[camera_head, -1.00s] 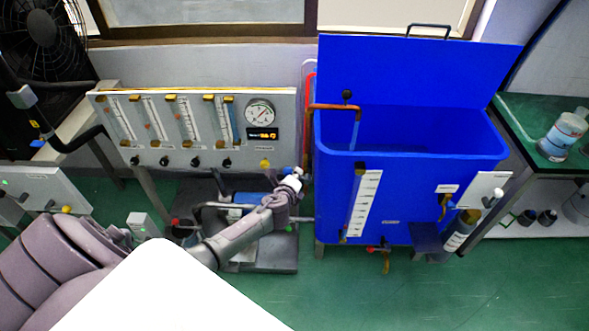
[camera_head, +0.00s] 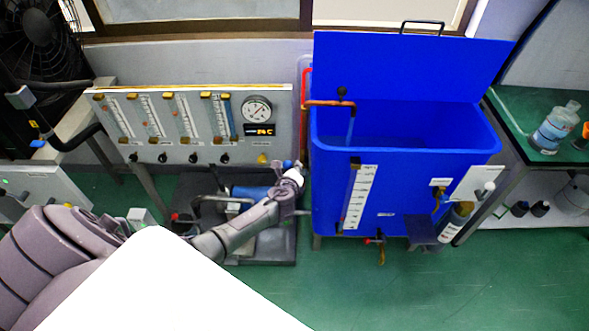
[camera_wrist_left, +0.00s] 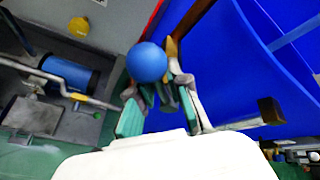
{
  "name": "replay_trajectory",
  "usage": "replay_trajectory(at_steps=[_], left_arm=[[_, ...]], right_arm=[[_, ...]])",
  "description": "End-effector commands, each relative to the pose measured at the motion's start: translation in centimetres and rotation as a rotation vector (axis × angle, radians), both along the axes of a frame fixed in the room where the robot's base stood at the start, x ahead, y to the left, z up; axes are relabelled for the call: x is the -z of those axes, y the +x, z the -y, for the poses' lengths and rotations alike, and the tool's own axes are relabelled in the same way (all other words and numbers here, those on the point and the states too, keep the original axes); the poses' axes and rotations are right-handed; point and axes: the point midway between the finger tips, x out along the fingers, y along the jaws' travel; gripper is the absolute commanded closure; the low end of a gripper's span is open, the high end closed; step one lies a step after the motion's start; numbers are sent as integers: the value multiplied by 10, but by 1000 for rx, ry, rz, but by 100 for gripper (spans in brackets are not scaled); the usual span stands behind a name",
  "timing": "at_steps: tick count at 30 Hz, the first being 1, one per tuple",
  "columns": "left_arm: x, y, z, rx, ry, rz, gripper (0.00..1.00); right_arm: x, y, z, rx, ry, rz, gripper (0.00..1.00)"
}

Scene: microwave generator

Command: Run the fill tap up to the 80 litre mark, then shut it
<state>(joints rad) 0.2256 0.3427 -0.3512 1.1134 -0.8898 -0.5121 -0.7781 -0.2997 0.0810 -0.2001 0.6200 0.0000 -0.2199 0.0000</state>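The blue tank (camera_head: 408,185) stands in the middle right with its lid up. A copper fill pipe (camera_head: 328,103) with a black knob (camera_head: 342,91) reaches over its rim, and a thin blue stream (camera_head: 350,130) falls from it. A white scale (camera_head: 360,197) with a sight tube (camera_head: 348,196) is on the tank front; its marks are too small to read. My left gripper (camera_head: 291,177) is at the tank's left side. In the left wrist view a blue ball knob (camera_wrist_left: 147,62) lies at its fingertips (camera_wrist_left: 155,82); whether they grip it is unclear. My right gripper is out of view.
A panel (camera_head: 190,130) with several flow tubes, a round gauge (camera_head: 257,109) and a display stands left of the tank. A blue pump (camera_head: 250,192) is below. A bottle (camera_head: 553,130) stands on the right bench. Green floor is clear in front.

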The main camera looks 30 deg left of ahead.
Motion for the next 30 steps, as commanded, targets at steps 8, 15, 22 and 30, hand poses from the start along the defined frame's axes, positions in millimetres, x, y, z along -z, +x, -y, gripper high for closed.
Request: replay_trajectory(at_steps=[8,15,22,30], left_arm=[[-3,1,-6,-9,7,3,64],[-3,-4,-2,-4,4,2,64],[-15,-31,9,-3,2,1,64],[-36,-75,25,-7,4,2,64]], right_arm=[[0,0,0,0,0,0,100],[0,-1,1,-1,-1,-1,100],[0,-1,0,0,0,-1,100],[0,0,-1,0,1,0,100]])
